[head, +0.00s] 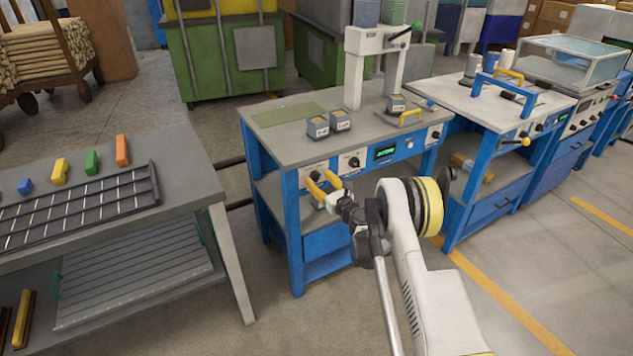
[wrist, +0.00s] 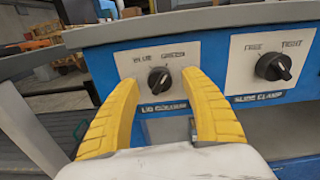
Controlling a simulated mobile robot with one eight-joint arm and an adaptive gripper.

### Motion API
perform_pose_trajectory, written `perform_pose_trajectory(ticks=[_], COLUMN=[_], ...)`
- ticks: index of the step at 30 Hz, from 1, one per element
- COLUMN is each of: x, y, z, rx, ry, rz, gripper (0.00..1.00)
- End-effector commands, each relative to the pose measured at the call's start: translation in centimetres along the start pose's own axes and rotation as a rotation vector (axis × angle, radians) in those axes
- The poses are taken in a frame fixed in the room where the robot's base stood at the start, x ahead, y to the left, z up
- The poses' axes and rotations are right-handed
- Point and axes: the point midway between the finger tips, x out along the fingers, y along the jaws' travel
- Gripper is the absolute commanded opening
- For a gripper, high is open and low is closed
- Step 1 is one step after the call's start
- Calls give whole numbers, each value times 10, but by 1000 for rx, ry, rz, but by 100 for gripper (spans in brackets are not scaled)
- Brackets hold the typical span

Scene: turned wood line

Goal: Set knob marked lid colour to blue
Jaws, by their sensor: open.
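The lid colour knob (wrist: 159,80) is a black round knob on a white plate on the blue bench front. BLUE is printed at its upper left and GREEN at its upper right. Its pale mark seems to point up and right, towards GREEN, though it is small. My gripper (wrist: 160,77) is open, with one yellow finger on each side of the knob in the wrist view. I cannot tell whether the fingers touch it. In the head view my gripper (head: 322,184) is at the left end of the bench's front panel.
The slide clamp knob (wrist: 273,67), marked FREE and TIGHT, is close on the right. A green display (head: 384,152) is further right on the panel. The bench top (head: 290,145) holds several grey blocks and a press. A separate table (head: 185,165) stands at left, across a gap.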

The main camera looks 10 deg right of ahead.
Motion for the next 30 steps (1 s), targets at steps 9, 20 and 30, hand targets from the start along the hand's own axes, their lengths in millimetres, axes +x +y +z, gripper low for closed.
perform_pose_trajectory(ticks=[9,20,30], x=[17,17,17], y=[0,0,0], z=[1,1,1], rx=[-1,-1,-43], ry=[0,0,0], rz=[0,0,0], gripper=[53,0,0])
